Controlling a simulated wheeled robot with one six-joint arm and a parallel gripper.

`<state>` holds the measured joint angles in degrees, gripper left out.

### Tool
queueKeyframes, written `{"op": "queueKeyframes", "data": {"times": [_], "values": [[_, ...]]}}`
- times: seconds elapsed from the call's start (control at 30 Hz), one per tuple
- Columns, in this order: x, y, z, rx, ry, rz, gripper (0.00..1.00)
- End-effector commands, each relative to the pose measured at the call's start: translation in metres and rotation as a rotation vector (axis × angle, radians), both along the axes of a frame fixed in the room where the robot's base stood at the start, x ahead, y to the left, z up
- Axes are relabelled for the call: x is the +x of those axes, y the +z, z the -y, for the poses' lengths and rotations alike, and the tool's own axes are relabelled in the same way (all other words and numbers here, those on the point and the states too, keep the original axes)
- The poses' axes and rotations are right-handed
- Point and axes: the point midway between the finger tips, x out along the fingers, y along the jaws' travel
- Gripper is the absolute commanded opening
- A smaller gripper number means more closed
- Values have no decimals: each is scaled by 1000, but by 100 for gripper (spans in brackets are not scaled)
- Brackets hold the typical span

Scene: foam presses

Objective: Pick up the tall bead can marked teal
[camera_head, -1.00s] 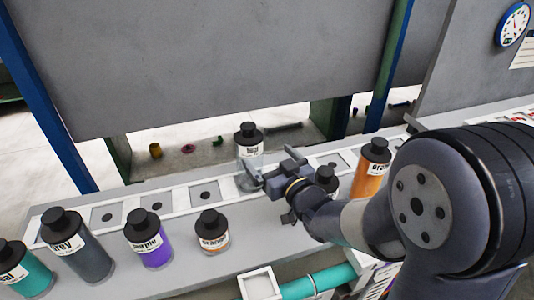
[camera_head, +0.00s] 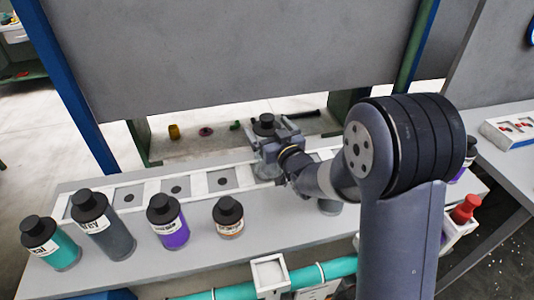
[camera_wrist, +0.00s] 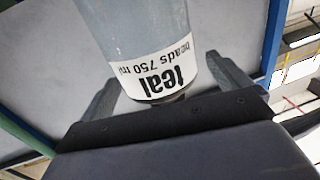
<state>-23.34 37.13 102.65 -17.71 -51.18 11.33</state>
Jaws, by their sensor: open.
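A can with a black cap and a white label reading "teal" (camera_head: 265,121) stands at the back row of the bench, its body mostly hidden by my gripper. In the wrist view the greyish, see-through can (camera_wrist: 150,35) shows "teal beads 750 ml" upside down. My gripper (camera_head: 277,143) is open, with one finger on each side of the can. A teal-coloured can (camera_head: 63,250) with a partly readable label ending in "al" stands at the far left front.
A grey can (camera_head: 113,238), a purple can (camera_head: 172,233) and a small can (camera_head: 229,222) stand in the front row. Empty square holders (camera_head: 176,189) line the back. A grey panel (camera_head: 240,60) rises behind. A teal pipe (camera_head: 340,267) runs along the front.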

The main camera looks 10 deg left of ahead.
Motion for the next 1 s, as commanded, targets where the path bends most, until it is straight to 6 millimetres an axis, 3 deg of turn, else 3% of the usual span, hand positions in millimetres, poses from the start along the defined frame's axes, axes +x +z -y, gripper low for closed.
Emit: {"op": "queueKeyframes", "data": {"times": [0.37,1.0], "values": [[8,0,-6,0,0,0,97],[8,-1,-6,-1,0,-1,44]]}}
